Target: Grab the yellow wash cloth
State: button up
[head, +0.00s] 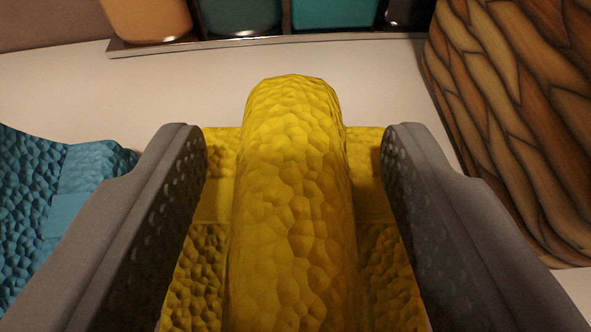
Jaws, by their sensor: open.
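The yellow wash cloth (295,190) lies in the middle of the head view, with a bumpy texture. A thick rounded roll of it runs away from me, and flatter yellow parts spread out on both sides beneath. My gripper (296,135) is open, with one grey finger on each side of the roll. Gaps show between the roll and both fingers. The fingers hide parts of the flat yellow edges. The near end of the cloth runs out of the picture at the bottom.
A blue textured cloth (70,180) lies to the left, close to the left finger. Behind, a tray (270,40) holds several coloured containers. White surface is clear between the cloth and tray.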

jog(key=shift+w+f, duration=0.2)
jog(key=shift+w, duration=0.1)
jog(key=c, duration=1.1)
jog(key=shift+o, duration=0.2)
jog(key=shift+r, duration=0.15)
